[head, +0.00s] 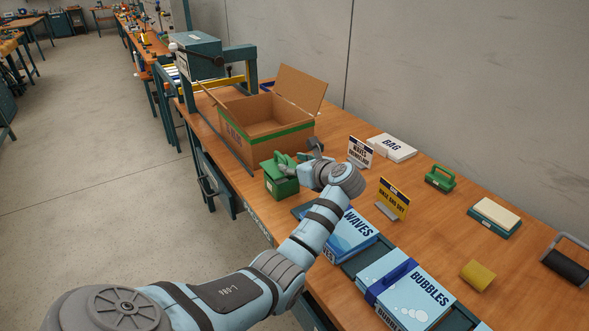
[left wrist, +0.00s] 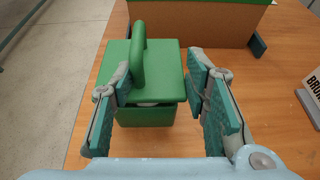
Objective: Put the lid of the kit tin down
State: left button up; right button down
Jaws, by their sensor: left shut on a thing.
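The kit tin (head: 281,187) is a green box at the table's front edge, beside the cardboard box; it also shows in the left wrist view (left wrist: 150,117). Its green lid (left wrist: 160,70) with an arched handle is over the tin's top; the lid shows in the head view too (head: 272,166). The arm hides part of the tin's right side. My right gripper is not in view.
An open cardboard box (head: 262,130) with green tape stands behind the tin. Blue packs "Waves" (head: 350,240) and "Bubbles" (head: 408,290) lie at front. Sign cards (head: 393,199), a white bag pack (head: 392,147) and a green handled block (head: 440,179) stand to the right. Bare wood lies between them.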

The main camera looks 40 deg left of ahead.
pick_arm(q)
jog(key=shift+f, duration=0.3)
jog(key=shift+f+b, duration=0.55)
jog(key=shift+f, duration=0.1)
jog(key=o, duration=1.1)
jog(key=shift+r, duration=0.1)
jog(key=p+v, duration=0.1)
jog(key=v, duration=0.5)
jog(key=r+p+v, duration=0.1)
jog(key=v, duration=0.5)
jog(key=shift+r, duration=0.15)
